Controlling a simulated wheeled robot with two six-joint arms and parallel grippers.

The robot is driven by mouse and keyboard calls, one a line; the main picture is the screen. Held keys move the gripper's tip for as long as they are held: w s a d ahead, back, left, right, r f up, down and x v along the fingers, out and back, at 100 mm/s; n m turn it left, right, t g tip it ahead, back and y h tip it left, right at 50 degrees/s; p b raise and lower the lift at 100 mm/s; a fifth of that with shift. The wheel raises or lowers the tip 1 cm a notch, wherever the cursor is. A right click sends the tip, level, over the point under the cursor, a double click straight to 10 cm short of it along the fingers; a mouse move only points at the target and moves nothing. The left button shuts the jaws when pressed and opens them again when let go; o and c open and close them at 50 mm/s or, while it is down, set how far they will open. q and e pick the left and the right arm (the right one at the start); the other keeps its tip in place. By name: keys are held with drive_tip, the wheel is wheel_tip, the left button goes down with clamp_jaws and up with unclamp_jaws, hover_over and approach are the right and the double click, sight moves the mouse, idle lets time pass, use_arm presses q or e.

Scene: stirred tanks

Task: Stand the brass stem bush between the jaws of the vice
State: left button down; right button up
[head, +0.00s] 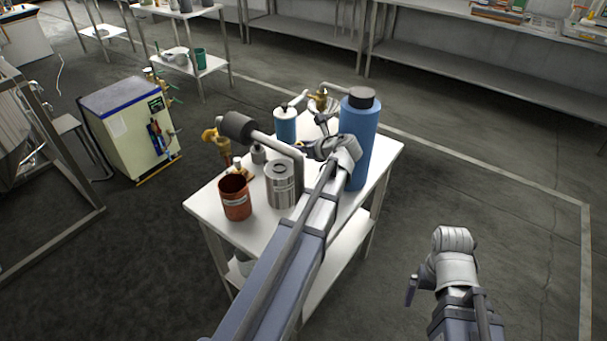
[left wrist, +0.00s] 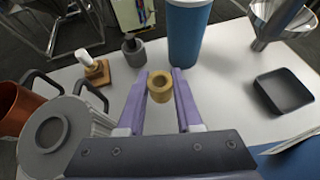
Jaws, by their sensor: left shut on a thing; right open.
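The brass stem bush (left wrist: 161,88), a short ring with an open bore, is between the purple fingertips of my left gripper (left wrist: 162,78) in the left wrist view. The gripper is shut on it, above the white table top, bore facing the camera. In the head view my left wrist (head: 340,160) is over the table beside the blue bottle, and the bush cannot be made out there. I cannot pick out the vice or its jaws for certain in either view. My right gripper (head: 412,290) is off the table at lower right, open, partly seen.
The white table (head: 255,230) holds a copper-coloured beaker (head: 235,197), a steel pot (head: 281,184), a tall blue bottle (head: 359,130) and a smaller blue bottle (head: 286,125). The left wrist view shows a wooden block with a white peg (left wrist: 94,68), a black tray (left wrist: 284,91) and a funnel (left wrist: 275,22).

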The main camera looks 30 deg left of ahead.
use_arm(q)
drive_tip(key=shift+f+b, duration=4.95)
drive_tip(key=shift+f, duration=0.1)
drive_tip(key=shift+r, duration=0.15)
use_arm(e)
wheel_tip(320, 180, down, 10)
use_arm(q)
drive_tip(key=c, duration=0.6)
unclamp_jaws()
drive_tip(key=shift+o, duration=0.2)
drive_tip(key=shift+r+p, duration=0.15)
drive_tip(key=shift+p, duration=0.15)
drive_tip(key=p+v, duration=0.5)
drive_tip(key=v, duration=0.5)
drive_tip(key=shift+s+d, duration=0.1)
drive_tip(key=shift+d, duration=0.15)
use_arm(e)
wheel_tip(320, 180, up, 6)
drive_tip(key=shift+f, duration=0.25)
use_arm(q)
drive_tip(key=shift+s+d+r, duration=0.2)
drive_tip(key=shift+d+r, duration=0.1)
drive_tip(key=shift+d, duration=0.35)
use_arm(e)
drive_tip(key=shift+r, duration=0.25)
drive_tip(key=shift+c, duration=0.2)
